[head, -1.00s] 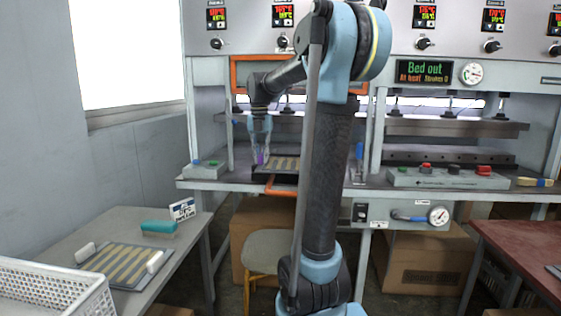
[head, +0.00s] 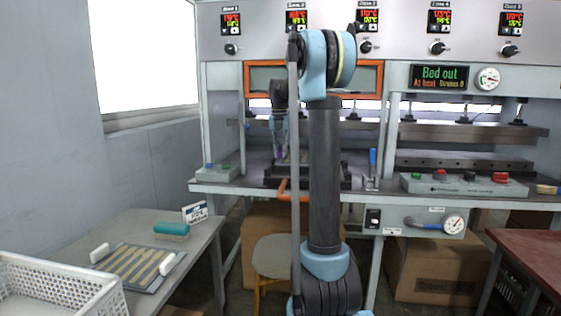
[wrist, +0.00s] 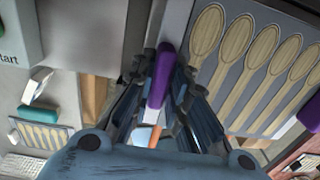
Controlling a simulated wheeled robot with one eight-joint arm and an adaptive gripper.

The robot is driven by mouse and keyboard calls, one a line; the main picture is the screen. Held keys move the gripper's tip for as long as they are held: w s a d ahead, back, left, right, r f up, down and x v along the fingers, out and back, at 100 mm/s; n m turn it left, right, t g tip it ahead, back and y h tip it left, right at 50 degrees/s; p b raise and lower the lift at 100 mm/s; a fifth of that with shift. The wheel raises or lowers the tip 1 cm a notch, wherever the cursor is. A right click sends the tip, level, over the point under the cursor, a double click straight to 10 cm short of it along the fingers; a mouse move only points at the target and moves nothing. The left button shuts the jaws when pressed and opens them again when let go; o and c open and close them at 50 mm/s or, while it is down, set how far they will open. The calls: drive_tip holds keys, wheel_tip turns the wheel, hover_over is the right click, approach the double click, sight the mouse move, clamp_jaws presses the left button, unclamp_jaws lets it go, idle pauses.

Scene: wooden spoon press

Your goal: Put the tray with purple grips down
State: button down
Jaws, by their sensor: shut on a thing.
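My gripper (head: 279,150) is shut on a purple grip (wrist: 162,75) of the tray (wrist: 213,66). In the wrist view the tray is a grey plate with several pale wooden spoons lying side by side. Its second purple grip (wrist: 309,111) shows at the right edge. In the head view my gripper is inside the left press opening, over the dark press bed (head: 275,181). My arm hides most of the tray there. I cannot tell whether the tray touches the bed.
A tray with white grips (head: 148,286) lies on the left table with a teal-topped brush (head: 172,230), a small sign (head: 195,212) and a white basket (head: 55,285). An orange frame (head: 262,65) is above the bed. A green-lit sign (head: 439,77) reads "Bed out". A control box (head: 462,186) stands right.

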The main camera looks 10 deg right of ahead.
drive_tip(key=shift+w+d+f, duration=0.15)
drive_tip(key=shift+w, duration=0.35)
drive_tip(key=shift+f, duration=1.6)
drive_tip(key=c, duration=1.6)
unclamp_jaws()
drive_tip(key=shift+o, duration=0.2)
drive_tip(key=shift+r, duration=3.8)
